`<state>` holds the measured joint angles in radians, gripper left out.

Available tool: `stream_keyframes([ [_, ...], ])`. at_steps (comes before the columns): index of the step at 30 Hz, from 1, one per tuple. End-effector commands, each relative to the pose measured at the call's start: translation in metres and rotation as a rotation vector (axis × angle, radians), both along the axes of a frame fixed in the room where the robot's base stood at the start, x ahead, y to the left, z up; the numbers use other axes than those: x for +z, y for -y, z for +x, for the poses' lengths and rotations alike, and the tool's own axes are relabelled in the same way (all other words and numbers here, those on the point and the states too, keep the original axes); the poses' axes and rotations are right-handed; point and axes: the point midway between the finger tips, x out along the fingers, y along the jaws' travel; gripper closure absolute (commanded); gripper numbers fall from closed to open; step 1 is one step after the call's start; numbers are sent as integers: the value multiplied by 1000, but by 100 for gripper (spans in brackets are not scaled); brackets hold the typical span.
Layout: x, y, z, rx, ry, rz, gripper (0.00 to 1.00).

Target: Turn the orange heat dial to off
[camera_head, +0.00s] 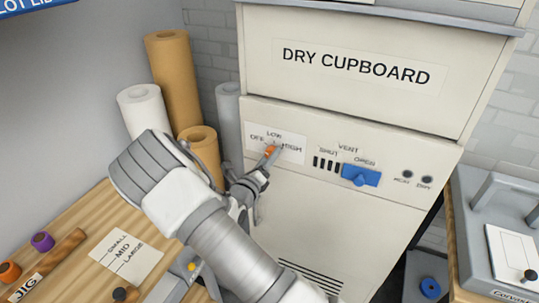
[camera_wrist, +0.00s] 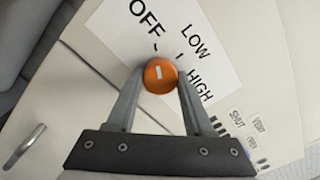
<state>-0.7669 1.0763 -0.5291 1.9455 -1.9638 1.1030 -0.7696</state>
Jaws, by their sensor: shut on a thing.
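The orange heat dial (camera_head: 270,150) is on the front panel of the dry cupboard, beside a white label reading OFF, LOW and HIGH. In the wrist view the dial (camera_wrist: 160,74) is round, with a short white mark on its face. The mark points roughly up in that picture, between the OFF and LOW lettering; its exact setting is hard to tell. My gripper (camera_wrist: 158,84) is shut on the dial, one finger on each side. In the head view my gripper (camera_head: 264,164) reaches the dial from below left and partly hides it.
Upright rolls (camera_head: 172,80) stand left of the cupboard. A wooden bench (camera_head: 60,262) is at lower left, and a grey machine (camera_head: 500,225) at right.

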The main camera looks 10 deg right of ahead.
Motion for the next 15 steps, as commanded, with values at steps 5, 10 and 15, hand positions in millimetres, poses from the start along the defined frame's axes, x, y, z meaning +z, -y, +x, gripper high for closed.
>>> stream_keyframes([
  [5, 0, 0, 0, 0, -8, -10, 100],
  [10, 0, 0, 0, 0, -8, -11, 100],
  [15, 0, 0, 0, 0, -8, -11, 41],
])
